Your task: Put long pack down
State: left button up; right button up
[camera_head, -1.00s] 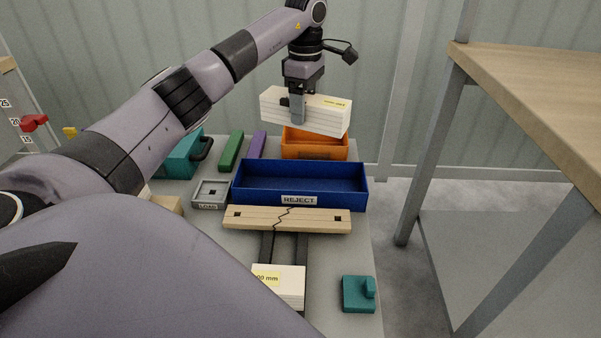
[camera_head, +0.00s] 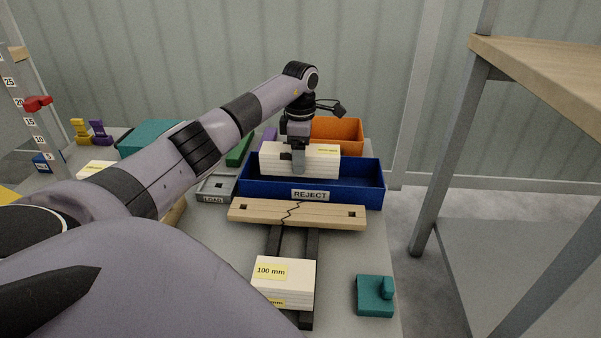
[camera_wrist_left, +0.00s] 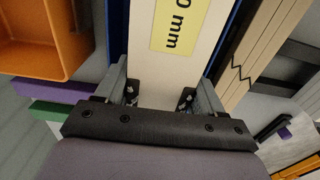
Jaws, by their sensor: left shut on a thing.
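The long pack (camera_head: 322,160) is a white layered block with a yellow label. My right gripper is not in view.
A cracked wooden plank (camera_head: 262,210) lies in front of the bin. A 100 mm pack (camera_head: 284,283) sits on dark rails, with a teal block (camera_head: 372,298) to its right. An orange bin (camera_head: 350,133) stands behind, and a grey LOAD tray (camera_head: 216,190) at left.

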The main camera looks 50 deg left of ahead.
pick_arm(q)
jog(key=shift+f, duration=0.7)
notch_tip(320, 180, down, 4)
jog(key=shift+f+b, duration=0.1)
jog(key=shift+b, duration=0.8)
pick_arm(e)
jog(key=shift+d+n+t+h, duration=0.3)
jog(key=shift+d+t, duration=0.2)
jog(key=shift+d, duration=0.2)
pick_arm(q)
jog(key=o, duration=1.2)
jog(key=shift+f, duration=0.2)
jog(key=shift+o, duration=0.5)
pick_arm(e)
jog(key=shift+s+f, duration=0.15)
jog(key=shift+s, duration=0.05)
pick_arm(q)
jog(key=shift+r, duration=0.1)
